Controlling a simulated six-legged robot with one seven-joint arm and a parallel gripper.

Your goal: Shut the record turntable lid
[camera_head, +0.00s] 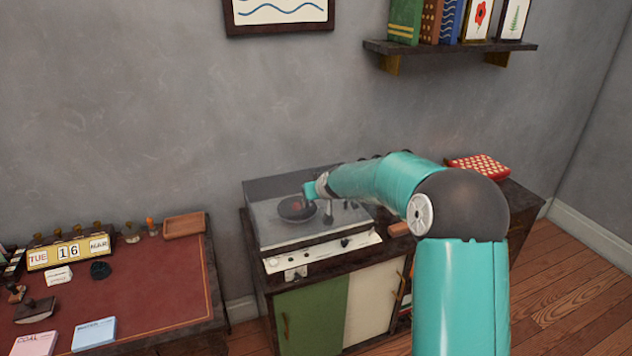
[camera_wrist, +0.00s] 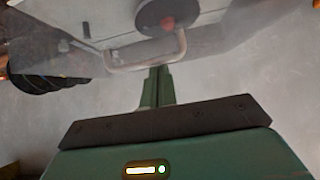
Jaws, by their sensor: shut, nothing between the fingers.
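The record turntable (camera_head: 284,232) sits on top of a cabinet, with a dark record with a red label (camera_head: 297,208) on it. Its lid (camera_head: 262,190) is clear and tinted, and a grey panel of it shows behind the record. I cannot tell its exact angle. My gripper (camera_head: 309,192) is over the turntable, near the record in the picture. In the wrist view, its shut green fingers (camera_wrist: 157,84) are at a pale U-shaped handle (camera_wrist: 120,66), with nothing between them. Contact with the handle is unclear. The record (camera_wrist: 152,16) shows past it.
The cabinet has a green door (camera_head: 310,315) and a cream door. A red-topped desk (camera_head: 130,285) with a calendar (camera_head: 68,252) and a tray (camera_head: 184,225) stands left. A red patterned box (camera_head: 478,166) lies right of my arm. A shelf (camera_head: 450,48) hangs above.

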